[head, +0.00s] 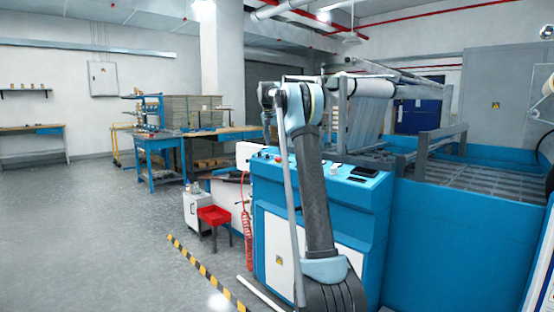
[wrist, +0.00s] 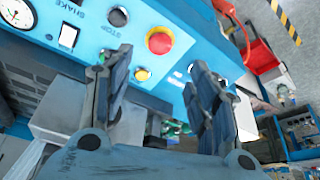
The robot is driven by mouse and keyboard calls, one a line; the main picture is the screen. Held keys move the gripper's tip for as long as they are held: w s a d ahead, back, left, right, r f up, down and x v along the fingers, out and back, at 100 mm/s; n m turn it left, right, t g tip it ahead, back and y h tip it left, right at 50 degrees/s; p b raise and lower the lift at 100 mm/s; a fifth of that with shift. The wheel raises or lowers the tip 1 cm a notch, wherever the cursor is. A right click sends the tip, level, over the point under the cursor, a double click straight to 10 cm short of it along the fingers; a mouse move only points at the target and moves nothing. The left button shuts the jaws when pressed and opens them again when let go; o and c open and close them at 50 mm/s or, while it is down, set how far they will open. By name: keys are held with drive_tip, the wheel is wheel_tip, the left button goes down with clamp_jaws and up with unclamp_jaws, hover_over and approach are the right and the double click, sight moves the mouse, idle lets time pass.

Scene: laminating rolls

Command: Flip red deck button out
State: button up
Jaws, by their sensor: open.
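The red deck button (wrist: 159,41) shows in the wrist view as a round red mushroom cap on a yellow base, set in the blue control panel (wrist: 90,55). My gripper (wrist: 157,72) is open, with one finger on each side of the picture and nothing between the fingers. The button appears just beyond the fingertips, between them and towards the top of the picture. It appears apart from both fingers. In the head view, my arm stands in front of the blue console (head: 375,205), and the gripper cannot be made out clearly.
A black button (wrist: 118,17), a white switch (wrist: 68,36) and a gauge (wrist: 18,14) sit left of the red button. A small yellow button (wrist: 142,74) lies below it. A red stool (head: 214,215) and a white cabinet (head: 197,208) stand beside the console. Floor at left is clear.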

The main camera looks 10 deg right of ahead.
sight(278, 158)
drive_tip(key=x, duration=1)
drive_tip(key=shift+f, duration=0.2)
